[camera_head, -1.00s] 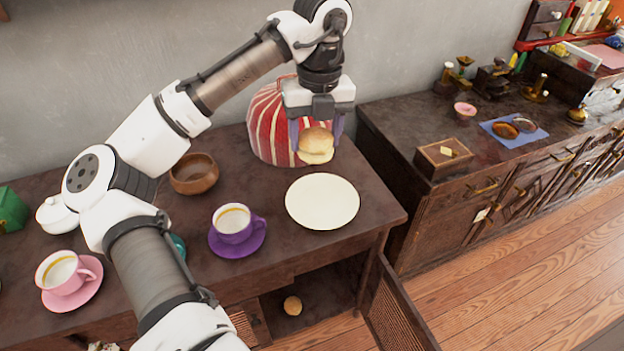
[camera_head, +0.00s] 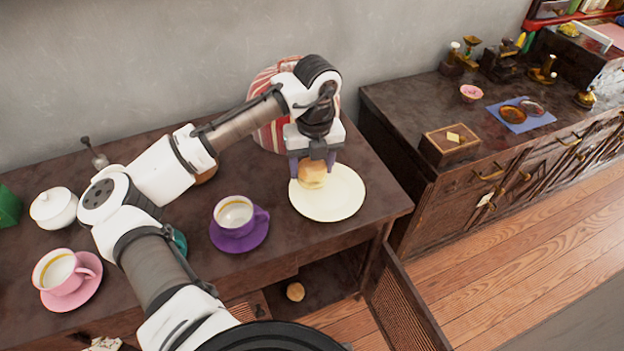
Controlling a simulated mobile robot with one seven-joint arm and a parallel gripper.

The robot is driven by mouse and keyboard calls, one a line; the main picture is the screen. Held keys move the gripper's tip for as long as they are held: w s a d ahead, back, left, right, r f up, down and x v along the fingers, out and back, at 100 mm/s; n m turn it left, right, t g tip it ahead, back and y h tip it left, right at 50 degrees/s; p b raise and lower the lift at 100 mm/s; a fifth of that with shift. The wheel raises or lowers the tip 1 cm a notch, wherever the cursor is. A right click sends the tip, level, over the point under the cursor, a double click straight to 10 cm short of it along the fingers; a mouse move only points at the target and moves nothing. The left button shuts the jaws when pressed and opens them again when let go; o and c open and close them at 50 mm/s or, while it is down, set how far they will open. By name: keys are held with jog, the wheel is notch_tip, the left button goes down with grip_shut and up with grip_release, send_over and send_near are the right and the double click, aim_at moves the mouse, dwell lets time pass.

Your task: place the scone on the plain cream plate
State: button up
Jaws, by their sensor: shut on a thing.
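The scone (camera_head: 312,176) is a golden-brown round bun, held between the fingers of my gripper (camera_head: 312,170). My gripper points down and is shut on it. The plain cream plate (camera_head: 335,203) lies on the dark wooden table near its right end. The scone is over the upper left part of the plate. I cannot tell whether it touches the plate.
A purple cup (camera_head: 235,215) on a purple saucer stands left of the plate. A striped red and white tea cosy (camera_head: 268,132) is behind my gripper. A pink cup (camera_head: 62,272) and a white lidded pot (camera_head: 54,207) are at the left.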

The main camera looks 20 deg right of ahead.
aim_at(313, 163)
jog(key=shift+f, duration=2.75)
jog(key=shift+f, duration=0.2)
jog(key=o, duration=1)
jog(key=shift+c, duration=0.2)
jog(key=r, duration=0.8)
jog(key=r+b, duration=0.1)
jog(key=r, duration=0.3)
jog(key=shift+d+r, duration=0.2)
jog(key=shift+d, duration=0.1)
